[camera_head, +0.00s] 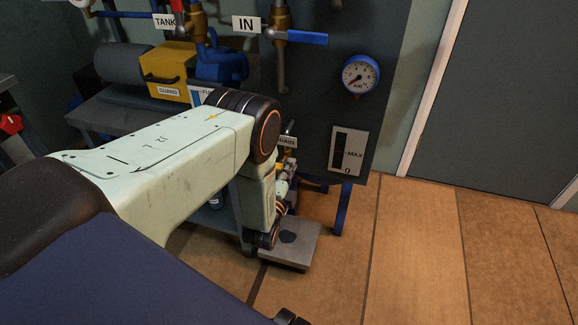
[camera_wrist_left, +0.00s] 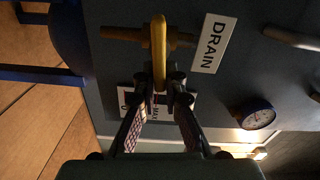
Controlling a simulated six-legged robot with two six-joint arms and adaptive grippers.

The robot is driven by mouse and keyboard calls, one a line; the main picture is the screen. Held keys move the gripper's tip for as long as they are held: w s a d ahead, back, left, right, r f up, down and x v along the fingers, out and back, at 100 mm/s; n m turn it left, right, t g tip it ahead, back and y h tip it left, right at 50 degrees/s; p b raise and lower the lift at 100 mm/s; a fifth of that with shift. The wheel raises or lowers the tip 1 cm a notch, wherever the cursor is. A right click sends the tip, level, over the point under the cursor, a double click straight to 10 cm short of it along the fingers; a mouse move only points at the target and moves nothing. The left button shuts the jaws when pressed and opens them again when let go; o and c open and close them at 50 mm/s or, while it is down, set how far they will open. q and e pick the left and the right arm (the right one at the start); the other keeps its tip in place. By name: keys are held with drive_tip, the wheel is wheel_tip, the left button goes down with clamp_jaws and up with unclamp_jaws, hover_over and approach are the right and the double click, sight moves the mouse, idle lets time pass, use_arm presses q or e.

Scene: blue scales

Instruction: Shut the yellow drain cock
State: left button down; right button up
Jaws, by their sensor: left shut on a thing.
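The yellow drain cock lever (camera_wrist_left: 158,45) shows in the left wrist view, on a brass pipe fitting (camera_wrist_left: 120,34) next to the DRAIN label (camera_wrist_left: 213,43). The lever appears to lie crosswise to the pipe in this view. My left gripper (camera_wrist_left: 162,84) is shut on the lever's near end, one finger on each side. In the head view my left arm reaches down in front of the panel and mostly hides the cock and the gripper. The DRAIN label (camera_head: 288,142) is partly covered there. My right gripper is not clearly in view.
The panel carries a blue IN lever (camera_head: 306,38), a round gauge (camera_head: 361,76) and a level window (camera_head: 347,151). A yellow guard (camera_head: 170,72) and blue pump (camera_head: 222,66) stand left. A grey plate (camera_head: 289,247) lies below. The floor at right is clear.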

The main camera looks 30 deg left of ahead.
use_arm(q)
drive_tip(key=shift+f+m, duration=0.25)
drive_tip(key=shift+m, duration=0.45)
drive_tip(key=c, duration=1.4)
unclamp_jaws()
drive_tip(key=v, duration=1.2)
